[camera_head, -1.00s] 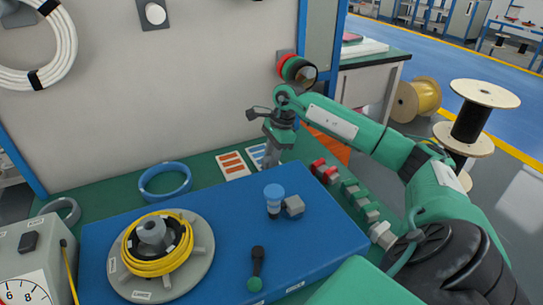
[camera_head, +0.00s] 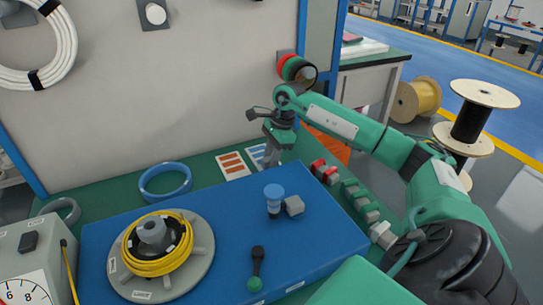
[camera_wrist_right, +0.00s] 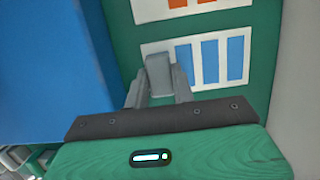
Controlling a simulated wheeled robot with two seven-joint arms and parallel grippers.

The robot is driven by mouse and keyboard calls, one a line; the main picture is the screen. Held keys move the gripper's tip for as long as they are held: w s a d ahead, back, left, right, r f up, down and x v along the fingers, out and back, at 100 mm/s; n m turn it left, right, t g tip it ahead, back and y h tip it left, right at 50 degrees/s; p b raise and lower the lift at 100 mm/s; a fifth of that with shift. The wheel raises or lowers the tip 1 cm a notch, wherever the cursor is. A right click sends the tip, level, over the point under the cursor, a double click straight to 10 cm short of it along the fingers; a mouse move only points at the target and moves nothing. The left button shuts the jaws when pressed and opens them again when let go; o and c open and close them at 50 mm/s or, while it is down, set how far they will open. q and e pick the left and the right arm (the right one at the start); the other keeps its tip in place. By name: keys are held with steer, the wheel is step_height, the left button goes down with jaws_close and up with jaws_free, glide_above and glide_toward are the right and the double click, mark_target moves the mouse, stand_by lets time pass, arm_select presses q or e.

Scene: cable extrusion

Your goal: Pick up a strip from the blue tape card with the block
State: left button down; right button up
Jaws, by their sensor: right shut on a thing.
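My right gripper (camera_head: 270,157) points down at the back of the bench. It is shut on a small grey block (camera_wrist_right: 159,73), which shows between its fingers in the right wrist view. The blue tape card (camera_wrist_right: 237,82) is white with several blue strips. The block's end overlaps the card's left part in the right wrist view; I cannot tell whether it touches. In the head view the card (camera_head: 256,152) is partly hidden behind my right gripper. My left gripper is not in view.
An orange tape card (camera_head: 232,165) lies beside the blue one. A grey wall panel (camera_head: 180,90) stands close behind.

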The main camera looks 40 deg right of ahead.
steer(key=shift+r+p, duration=2.65)
steer(key=shift+r, duration=1.3)
